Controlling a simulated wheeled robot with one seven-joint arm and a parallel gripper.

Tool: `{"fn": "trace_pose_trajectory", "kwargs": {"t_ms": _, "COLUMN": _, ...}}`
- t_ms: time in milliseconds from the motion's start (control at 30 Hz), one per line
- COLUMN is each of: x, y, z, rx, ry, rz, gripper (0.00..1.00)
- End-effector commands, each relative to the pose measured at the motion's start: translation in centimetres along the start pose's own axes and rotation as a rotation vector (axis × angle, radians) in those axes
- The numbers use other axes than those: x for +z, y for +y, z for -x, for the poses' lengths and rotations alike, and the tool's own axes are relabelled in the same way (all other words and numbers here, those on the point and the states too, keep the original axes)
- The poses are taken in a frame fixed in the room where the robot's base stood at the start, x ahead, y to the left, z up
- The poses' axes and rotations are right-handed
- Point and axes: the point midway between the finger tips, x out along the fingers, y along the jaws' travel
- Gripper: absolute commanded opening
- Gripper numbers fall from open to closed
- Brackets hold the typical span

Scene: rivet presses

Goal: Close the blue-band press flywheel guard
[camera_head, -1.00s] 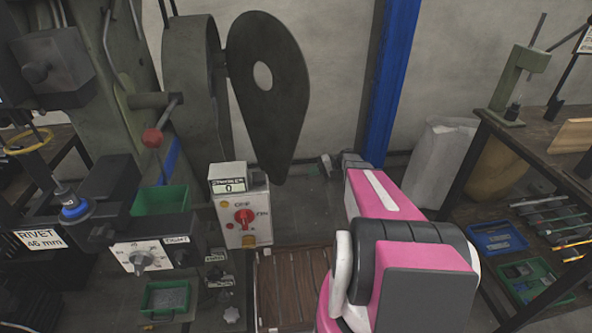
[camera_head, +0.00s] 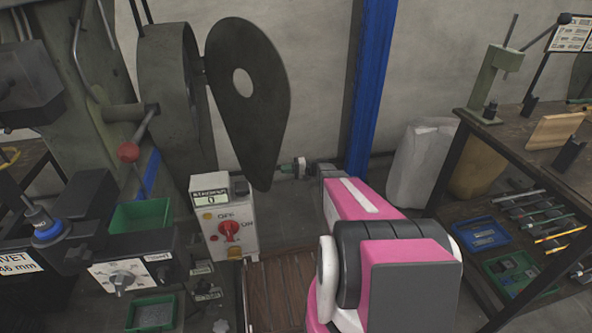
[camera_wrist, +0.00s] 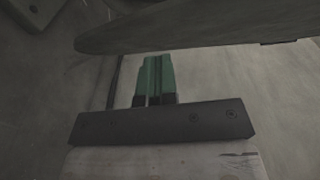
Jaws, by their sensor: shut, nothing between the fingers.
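The blue-band press stands at the left, with a blue stripe (camera_head: 152,172) low on its frame. Its flywheel guard (camera_head: 262,120) is a dark teardrop plate with a round hole, standing swung out to the right of the round flywheel housing (camera_head: 168,90). My gripper (camera_head: 286,168) is low, just right of the guard's pointed lower end, with its green fingers toward the guard. In the wrist view the green fingers (camera_wrist: 154,72) are together and empty. A dark plate edge (camera_wrist: 190,35), apparently the guard's, crosses just beyond them; contact cannot be told.
A control box (camera_head: 225,218) with a red knob stands below the guard. A slatted wooden platform (camera_head: 278,290) lies on the floor. A blue post (camera_head: 370,90) rises behind my arm. A workbench (camera_head: 535,140) with trays beneath stands at the right.

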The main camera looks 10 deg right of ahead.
Motion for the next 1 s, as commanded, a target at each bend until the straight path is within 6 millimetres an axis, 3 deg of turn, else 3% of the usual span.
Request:
{"fn": "trace_pose_trajectory", "kwargs": {"t_ms": 233, "x": 2.4, "y": -0.1, "z": -2.3, "rx": 0.000, "ry": 0.000, "rz": -0.001, "gripper": 0.00}}
{"fn": "trace_pose_trajectory", "kwargs": {"t_ms": 800, "x": 2.9, "y": 0.0, "z": -2.9, "rx": 0.001, "ry": 0.002, "rz": 0.000, "gripper": 0.00}}
{"fn": "trace_pose_trajectory", "kwargs": {"t_ms": 1000, "x": 4.1, "y": -0.1, "z": -4.7, "rx": 0.000, "ry": 0.024, "rz": 0.000, "gripper": 0.00}}
